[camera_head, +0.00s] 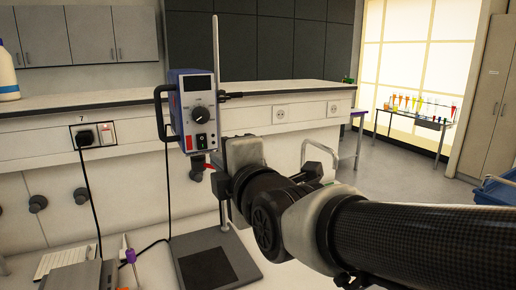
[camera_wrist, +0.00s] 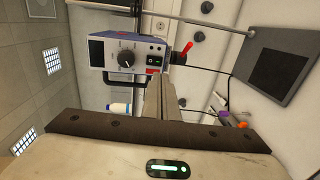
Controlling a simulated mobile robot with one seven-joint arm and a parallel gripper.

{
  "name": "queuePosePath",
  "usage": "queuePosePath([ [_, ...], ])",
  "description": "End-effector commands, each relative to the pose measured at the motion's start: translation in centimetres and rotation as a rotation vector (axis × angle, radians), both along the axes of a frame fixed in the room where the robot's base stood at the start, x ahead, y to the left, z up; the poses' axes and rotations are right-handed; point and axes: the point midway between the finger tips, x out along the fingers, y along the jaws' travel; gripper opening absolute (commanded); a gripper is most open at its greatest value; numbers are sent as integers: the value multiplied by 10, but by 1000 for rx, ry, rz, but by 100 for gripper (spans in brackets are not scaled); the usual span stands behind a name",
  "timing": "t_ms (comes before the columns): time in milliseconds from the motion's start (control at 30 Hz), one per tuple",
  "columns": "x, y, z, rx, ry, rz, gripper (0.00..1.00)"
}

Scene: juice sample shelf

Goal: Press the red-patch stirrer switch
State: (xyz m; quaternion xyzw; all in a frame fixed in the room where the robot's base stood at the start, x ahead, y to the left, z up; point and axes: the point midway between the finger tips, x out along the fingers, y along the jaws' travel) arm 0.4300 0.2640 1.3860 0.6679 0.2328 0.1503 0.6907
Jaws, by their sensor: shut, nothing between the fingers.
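The stirrer (camera_head: 193,105) is a blue and grey box with a dark display and a black dial (camera_head: 199,113), clamped on an upright rod. Its black switch (camera_head: 202,141) is low on the front, with a red patch (camera_head: 188,143) beside it. In the wrist view the stirrer (camera_wrist: 97,50) faces me sideways, and the switch (camera_wrist: 155,60) and red patch (camera_wrist: 152,71) show just beyond my fingertips. My gripper (camera_wrist: 163,80) is shut and empty, in front of the stirrer's lower face. I cannot tell whether the fingertips touch it.
A red lever (camera_wrist: 187,47) sticks out by the black chuck under the stirrer. The dark base plate (camera_head: 206,268) lies below. The rod (camera_head: 216,60) rises beside the stirrer. A wall socket with a plug (camera_head: 85,138) is at left. A white bottle (camera_head: 7,70) stands on the ledge.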

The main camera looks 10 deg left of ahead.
Motion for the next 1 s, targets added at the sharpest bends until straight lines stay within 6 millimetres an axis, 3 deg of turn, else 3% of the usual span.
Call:
queuePosePath([
  [300, 56, 36, -8, -3, 3, 1, 0],
  [500, 77, 48, -11, -3, 1, 1, 0],
  [1000, 84, 52, -13, 0, -1, 0, 0],
])
